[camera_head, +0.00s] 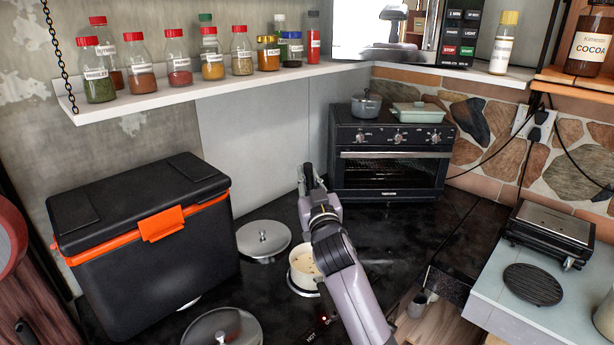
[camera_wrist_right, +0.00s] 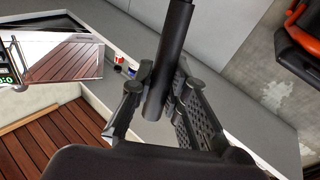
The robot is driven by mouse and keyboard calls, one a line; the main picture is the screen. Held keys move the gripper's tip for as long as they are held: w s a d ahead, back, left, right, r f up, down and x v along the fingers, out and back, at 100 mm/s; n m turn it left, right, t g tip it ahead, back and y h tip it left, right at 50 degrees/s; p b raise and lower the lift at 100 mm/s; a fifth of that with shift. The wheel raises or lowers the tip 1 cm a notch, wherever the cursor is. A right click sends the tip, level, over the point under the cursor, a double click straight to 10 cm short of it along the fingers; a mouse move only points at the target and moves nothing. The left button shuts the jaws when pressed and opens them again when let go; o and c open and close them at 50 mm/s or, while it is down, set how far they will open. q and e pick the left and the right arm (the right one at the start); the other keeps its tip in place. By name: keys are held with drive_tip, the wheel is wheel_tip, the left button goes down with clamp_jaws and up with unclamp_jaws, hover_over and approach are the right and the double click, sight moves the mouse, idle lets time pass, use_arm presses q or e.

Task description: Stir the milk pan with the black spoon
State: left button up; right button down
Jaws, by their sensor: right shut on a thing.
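The milk pan (camera_head: 303,270) is a small white pan with a creamy liquid in it, on the black counter in the head view. My right forearm hides part of its right side. My right gripper (camera_head: 308,183) is beyond and above the pan, near the oven's left side. It is shut on the black spoon, whose dark handle (camera_wrist_right: 170,55) stands between the fingers in the right wrist view. The spoon's bowl cannot be made out in either view. My left gripper is not in view.
A black cooler (camera_head: 150,245) with an orange latch stands left. A metal lid (camera_head: 263,238) lies left of the pan, and another lid (camera_head: 222,328) is in front. A black oven (camera_head: 388,160) stands behind. A spice shelf (camera_head: 200,90) is above.

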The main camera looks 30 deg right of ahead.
drive_tip(key=shift+s+a+f+b, duration=0.15)
drive_tip(key=shift+s+f+b, duration=0.15)
drive_tip(key=shift+f+b, duration=0.2)
drive_tip(key=shift+s+a+f+b, duration=0.15)
drive_tip(key=shift+s+f+b, duration=0.15)
drive_tip(key=shift+f+b, duration=0.15)
use_arm(q)
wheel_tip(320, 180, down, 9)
drive_tip(key=b, duration=0.7)
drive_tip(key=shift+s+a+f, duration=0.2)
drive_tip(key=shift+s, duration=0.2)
use_arm(e)
wheel_tip(320, 180, down, 9)
drive_tip(key=shift+w+d, duration=0.25)
drive_tip(key=shift+w, duration=0.2)
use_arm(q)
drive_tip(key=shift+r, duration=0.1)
use_arm(e)
drive_tip(key=shift+s+f, duration=0.1)
drive_tip(key=shift+s, duration=0.05)
